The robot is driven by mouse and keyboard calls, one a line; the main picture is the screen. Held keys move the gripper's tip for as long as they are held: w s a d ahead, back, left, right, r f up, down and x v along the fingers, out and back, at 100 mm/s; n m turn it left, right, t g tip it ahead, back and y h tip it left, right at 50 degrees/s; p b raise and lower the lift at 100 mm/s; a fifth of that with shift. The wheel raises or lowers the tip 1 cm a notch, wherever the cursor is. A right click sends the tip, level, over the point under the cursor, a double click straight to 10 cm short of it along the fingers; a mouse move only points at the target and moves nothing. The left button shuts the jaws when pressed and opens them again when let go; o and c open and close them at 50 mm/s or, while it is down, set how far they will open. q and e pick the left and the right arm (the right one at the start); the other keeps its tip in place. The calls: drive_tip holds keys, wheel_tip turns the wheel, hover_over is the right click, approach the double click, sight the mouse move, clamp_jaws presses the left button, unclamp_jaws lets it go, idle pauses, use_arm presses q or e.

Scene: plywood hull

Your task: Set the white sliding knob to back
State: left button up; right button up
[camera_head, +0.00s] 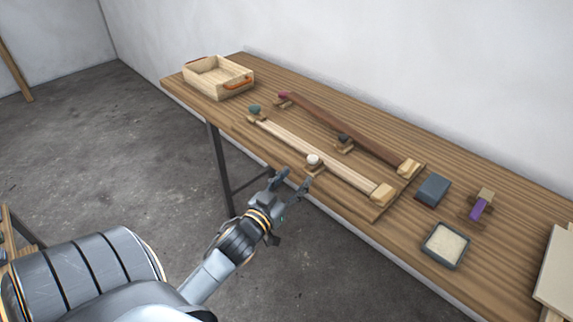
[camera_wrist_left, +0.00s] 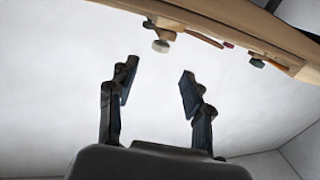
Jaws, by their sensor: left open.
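The white sliding knob (camera_head: 313,160) sits on a small wooden carriage on the pale front rail (camera_head: 340,171), nearer the wood end block (camera_head: 382,194) than the green-knobbed end (camera_head: 255,110). My left gripper (camera_head: 296,180) is open and empty at the table's front edge, just in front of the white knob and apart from it. In the left wrist view the white knob (camera_wrist_left: 161,46) shows beyond and between the spread fingers of my left gripper (camera_wrist_left: 158,76). My right gripper is in neither view.
A darker rail (camera_head: 375,145) with a black knob (camera_head: 343,138) runs parallel behind. A wooden tray (camera_head: 217,88) stands at the far left end. A blue-grey block (camera_head: 433,190), a sand-filled box (camera_head: 445,247) and a purple-handled item (camera_head: 479,208) lie to the right.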

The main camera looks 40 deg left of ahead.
use_arm(q)
drive_tip(key=shift+s+d, duration=0.15)
drive_tip(key=shift+s, duration=0.65)
drive_tip(key=shift+s+d, duration=0.1)
drive_tip(key=shift+s, duration=0.7)
drive_tip(key=shift+f, duration=0.1)
drive_tip(key=s+d+f+g, duration=0.2)
drive_tip(key=s+f+g, duration=0.1)
drive_tip(key=f, duration=0.8)
drive_tip(key=s+d+f+g+h, duration=0.1)
drive_tip(key=s+f+g, duration=0.1)
drive_tip(key=f, duration=1)
drive_tip(key=s+d+f+g, duration=0.2)
drive_tip(key=s+f+g, duration=0.1)
drive_tip(key=f, duration=0.8)
drive_tip(key=s+d+f+m+g, duration=0.1)
drive_tip(key=s+d+f+g, duration=0.1)
drive_tip(key=s+f, duration=0.5)
drive_tip(key=s+d+f+m+g+h, duration=0.1)
drive_tip(key=s+d+f+g, duration=0.2)
drive_tip(key=s+f, duration=0.4)
drive_tip(key=s+d+f+m+g, duration=0.2)
drive_tip(key=s+f, duration=0.5)
drive_tip(key=s, duration=0.8)
drive_tip(key=shift+s+d+f+g+h, duration=0.2)
drive_tip(key=shift+g+h, duration=0.1)
drive_tip(key=shift+g, duration=0.6)
